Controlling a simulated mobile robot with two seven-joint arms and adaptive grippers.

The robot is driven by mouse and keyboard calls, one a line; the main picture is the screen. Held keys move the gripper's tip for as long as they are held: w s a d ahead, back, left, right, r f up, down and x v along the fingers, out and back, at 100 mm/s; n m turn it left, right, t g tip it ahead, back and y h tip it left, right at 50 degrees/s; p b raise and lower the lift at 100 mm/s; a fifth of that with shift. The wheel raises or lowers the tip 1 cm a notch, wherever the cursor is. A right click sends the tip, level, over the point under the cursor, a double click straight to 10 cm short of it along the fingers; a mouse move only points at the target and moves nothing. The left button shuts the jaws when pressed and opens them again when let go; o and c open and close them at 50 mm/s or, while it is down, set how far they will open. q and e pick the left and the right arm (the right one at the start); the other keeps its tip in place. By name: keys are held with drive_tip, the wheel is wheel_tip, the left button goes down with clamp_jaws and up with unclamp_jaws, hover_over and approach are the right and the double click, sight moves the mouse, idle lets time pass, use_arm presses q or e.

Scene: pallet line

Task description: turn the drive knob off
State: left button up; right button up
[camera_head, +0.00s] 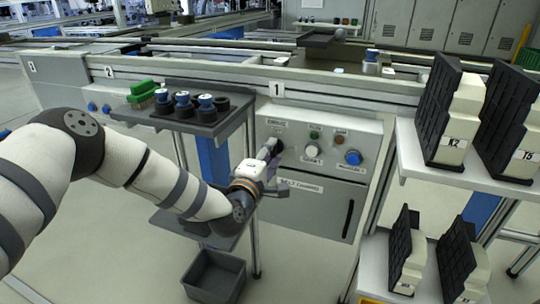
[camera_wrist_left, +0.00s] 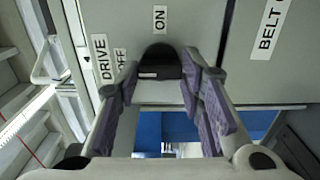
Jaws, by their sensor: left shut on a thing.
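The drive knob (camera_wrist_left: 160,62) is a dark, rounded knob on the grey control panel (camera_head: 330,135). In the left wrist view it sits between the fingers of my left gripper (camera_head: 268,152), which is shut on it. A white mark shows on the knob's left half, on the side of the OFF label (camera_wrist_left: 121,60). The ON label (camera_wrist_left: 160,18) is above the knob in that view, and the DRIVE label (camera_wrist_left: 102,58) is at far left. In the head view my gripper mostly hides the knob. My right gripper is not in view.
A white knob (camera_head: 312,150) and a blue button (camera_head: 353,157) are to the right on the panel. A grey bin (camera_head: 215,276) is below. Racks with black-faced blocks stand right.

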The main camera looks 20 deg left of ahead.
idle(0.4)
use_arm(q)
drive_tip(key=o, duration=1.2)
drive_tip(key=shift+c, duration=0.2)
drive_tip(key=s, duration=1.2)
drive_tip(key=shift+a, duration=0.2)
